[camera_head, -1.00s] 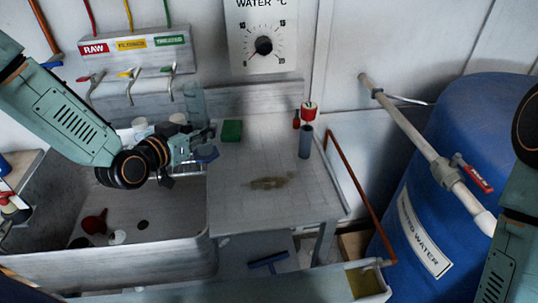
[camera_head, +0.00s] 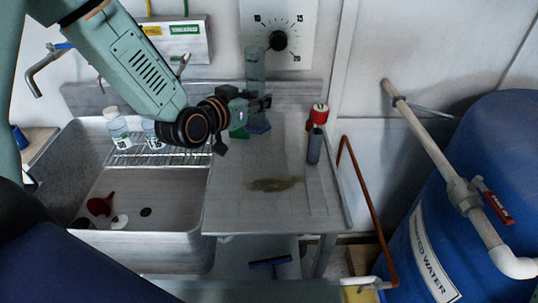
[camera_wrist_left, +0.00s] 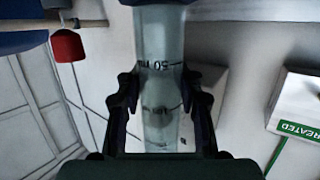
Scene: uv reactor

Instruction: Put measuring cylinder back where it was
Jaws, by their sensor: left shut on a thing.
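The measuring cylinder (camera_head: 255,66) is clear, with a blue base, and looks upright at the back of the metal counter (camera_head: 235,200). My left gripper (camera_head: 262,103) is shut around its body. The left wrist view shows the cylinder (camera_wrist_left: 160,55) with black markings between the two fingers of the left gripper (camera_wrist_left: 160,105). The gripper hides the middle of the cylinder in the head view. I cannot tell whether the base touches the counter. My right gripper is not in view.
A grey cylinder (camera_head: 314,147) and a red-and-white item (camera_head: 319,113) stand at the counter's right. The sink (camera_head: 150,238) with a wire rack and bottles lies left. The counter's front is clear apart from a brown stain (camera_head: 275,184).

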